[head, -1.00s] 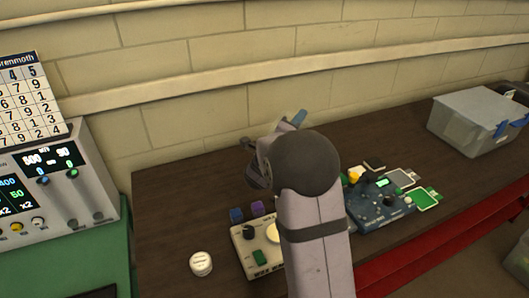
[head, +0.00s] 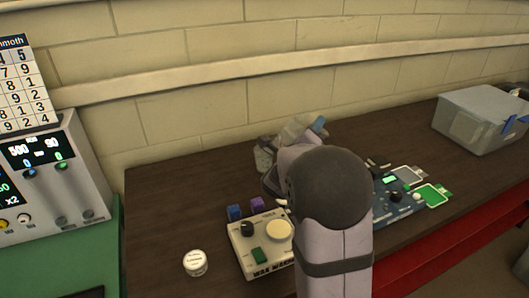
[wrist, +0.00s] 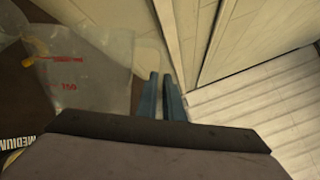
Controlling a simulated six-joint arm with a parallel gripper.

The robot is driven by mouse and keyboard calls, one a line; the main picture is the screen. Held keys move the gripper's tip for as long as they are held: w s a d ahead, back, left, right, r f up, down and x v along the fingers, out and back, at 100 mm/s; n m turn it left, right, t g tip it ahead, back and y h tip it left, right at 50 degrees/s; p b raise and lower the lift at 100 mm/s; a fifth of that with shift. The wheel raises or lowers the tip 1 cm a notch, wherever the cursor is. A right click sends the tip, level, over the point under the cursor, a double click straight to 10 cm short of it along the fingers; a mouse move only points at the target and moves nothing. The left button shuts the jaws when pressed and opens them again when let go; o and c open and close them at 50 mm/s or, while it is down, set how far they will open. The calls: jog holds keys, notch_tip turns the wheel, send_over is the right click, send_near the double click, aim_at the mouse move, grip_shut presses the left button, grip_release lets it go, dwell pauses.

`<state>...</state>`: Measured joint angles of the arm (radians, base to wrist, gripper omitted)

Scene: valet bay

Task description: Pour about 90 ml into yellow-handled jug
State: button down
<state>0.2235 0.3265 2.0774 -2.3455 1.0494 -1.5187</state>
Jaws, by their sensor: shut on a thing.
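My gripper (head: 318,122) is at the back of the bench, mostly hidden behind my own arm in the head view. Its blue fingers also show in the wrist view (wrist: 160,95), shut on a clear piece that seems to belong to a clear jug (wrist: 88,75) with red marks reading 150. That jug looks tilted and shows in the head view beside the fingers (head: 293,130). Another clear vessel (head: 263,157) is just left of and below it. A yellow and red patch (wrist: 33,47) shows at the left in the wrist view, perhaps a handle. Liquid levels cannot be read.
A dark blue device (head: 392,205) is right of my arm. The wall is close behind.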

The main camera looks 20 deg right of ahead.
jog(key=shift+s+d+f+m+b, duration=0.15)
jog(key=shift+f+m+b, duration=0.15)
jog(key=shift+b, duration=0.3)
jog(key=shift+s+d+f+m+b, duration=0.1)
jog(key=shift+s+f+m+b, duration=0.1)
jog(key=shift+f+b, duration=0.3)
jog(key=shift+s+d+b, duration=0.1)
jog(key=shift+b, duration=0.25)
jog(key=shift+d+f+m+b, duration=0.1)
jog(key=shift+m+b, duration=0.2)
jog(key=shift+b, duration=0.1)
dwell(0.7)
jog(key=b, duration=0.1)
jog(key=s+f+m+b, duration=0.1)
jog(key=b, duration=0.1)
jog(key=shift+d+m, duration=0.3)
jog(key=f+m+b, duration=0.1)
jog(key=b, duration=0.1)
jog(key=s+d+b, duration=0.1)
jog(key=b, duration=0.1)
jog(key=shift+f+m, duration=0.4)
jog(key=s+d+f+m+b, duration=0.3)
jog(key=m+b, duration=0.4)
jog(key=b, duration=0.7)
notch_tip(320, 180, down, 2)
jog(key=shift+s+d+g+b, duration=0.25)
jog(key=shift+s+g+b, duration=0.15)
jog(key=shift+s, duration=0.15)
jog(key=shift+m, duration=0.3)
